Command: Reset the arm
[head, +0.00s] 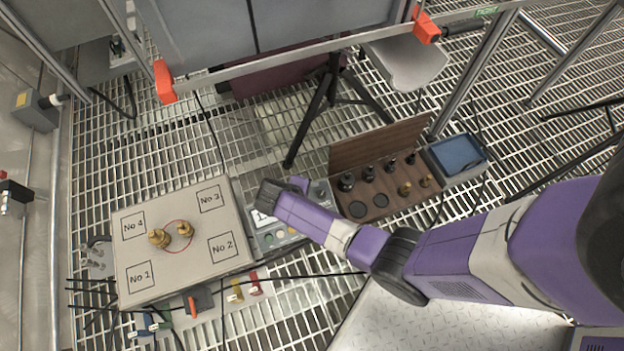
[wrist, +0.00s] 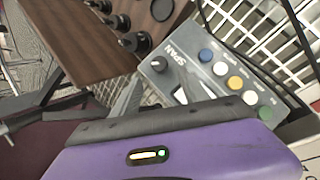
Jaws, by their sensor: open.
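My purple and white arm (head: 445,262) reaches from the right edge of the head view toward the middle. Its end is above a grey button panel (head: 272,237), between a board and a wooden rack. My gripper shows in the wrist view (wrist: 158,92), with two grey fingers apart and nothing seen between them. In the head view the fingers are hidden behind the wrist. The button panel also shows in the wrist view (wrist: 215,75), beyond the fingers, with blue, white, yellow and green buttons and the word SPAN.
The wooden rack (head: 345,152) holds several dark and brass knobs, beside a blue tray (head: 457,153). A black tripod (head: 325,95) stands behind on the grating.

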